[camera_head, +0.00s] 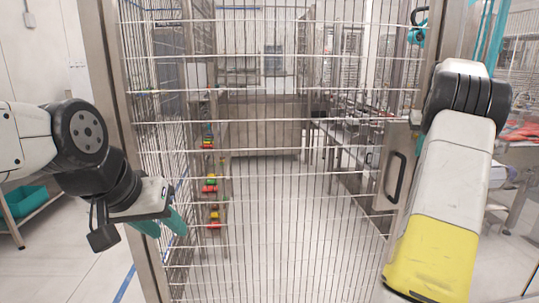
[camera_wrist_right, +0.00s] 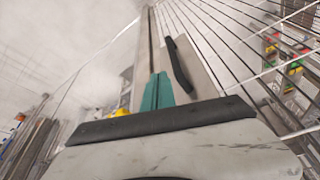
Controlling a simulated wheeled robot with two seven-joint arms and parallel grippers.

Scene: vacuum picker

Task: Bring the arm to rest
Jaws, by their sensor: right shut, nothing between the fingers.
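My left gripper (camera_head: 163,222) hangs in front of the mesh door at the left of the head view. Its two teal fingers are apart, with nothing seen between them. My right arm stands at the right of the head view, in front of the door's latch side. I cannot make out its fingers there. In the right wrist view my right gripper (camera_wrist_right: 158,92) shows its teal fingers together and empty. The dark door handle (camera_head: 396,178) is on a metal plate beside the right arm; it also shows beyond the fingers in the right wrist view (camera_wrist_right: 179,66).
A wire mesh door (camera_head: 270,200) in a metal frame (camera_head: 112,60) fills the middle, close ahead. Behind it are shelves with coloured items (camera_head: 210,185) and a metal table (camera_head: 345,135). A teal bin (camera_head: 25,200) stands at the far left. Pale floor shows at lower left.

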